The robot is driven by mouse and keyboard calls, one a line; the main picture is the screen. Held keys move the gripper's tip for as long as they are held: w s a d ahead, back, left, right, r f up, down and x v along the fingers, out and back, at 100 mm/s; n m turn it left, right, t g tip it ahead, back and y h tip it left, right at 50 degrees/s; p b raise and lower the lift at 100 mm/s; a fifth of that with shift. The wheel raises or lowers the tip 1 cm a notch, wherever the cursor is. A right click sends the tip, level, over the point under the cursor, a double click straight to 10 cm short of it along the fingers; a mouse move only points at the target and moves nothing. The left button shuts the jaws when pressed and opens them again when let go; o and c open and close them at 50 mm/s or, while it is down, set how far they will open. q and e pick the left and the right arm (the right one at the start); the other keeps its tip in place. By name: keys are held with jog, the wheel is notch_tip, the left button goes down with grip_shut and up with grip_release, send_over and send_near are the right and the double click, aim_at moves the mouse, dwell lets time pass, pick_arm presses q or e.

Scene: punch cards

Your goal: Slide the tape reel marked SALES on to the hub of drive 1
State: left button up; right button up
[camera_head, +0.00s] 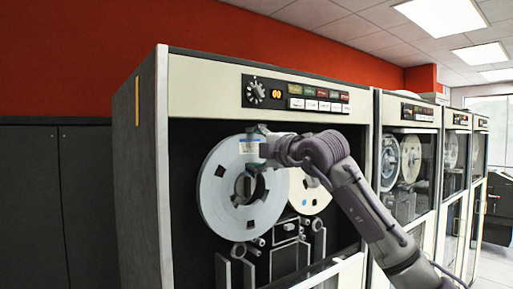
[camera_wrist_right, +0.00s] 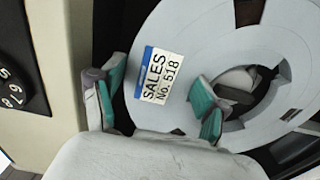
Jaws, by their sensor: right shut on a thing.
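The grey tape reel (camera_head: 213,190) stands upright in front of the left side of the nearest tape drive (camera_head: 215,95). In the right wrist view its label (camera_wrist_right: 160,75) reads SALES No. 518. My right gripper (camera_head: 252,157) is shut on the reel's upper part. In the wrist view the teal-padded fingers of this gripper (camera_wrist_right: 155,103) sit one outside the rim and one in the central opening. A grey, hub-like part (camera_wrist_right: 238,82) shows inside that opening; I cannot tell if the reel is seated on it. My left gripper is out of view.
Tape guides (camera_head: 288,232) lie below. The control panel (camera_head: 295,94) with a knob is above. More drives (camera_head: 408,150) stand in a row to the right.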

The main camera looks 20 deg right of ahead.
jog(key=shift+p+x, duration=1.1)
jog(key=shift+x, duration=0.75)
jog(key=o, duration=1.8)
jog(key=shift+r, duration=0.15)
jog(key=shift+w+f, duration=0.1)
jog(key=shift+f, duration=0.1)
jog(key=shift+c, duration=1)
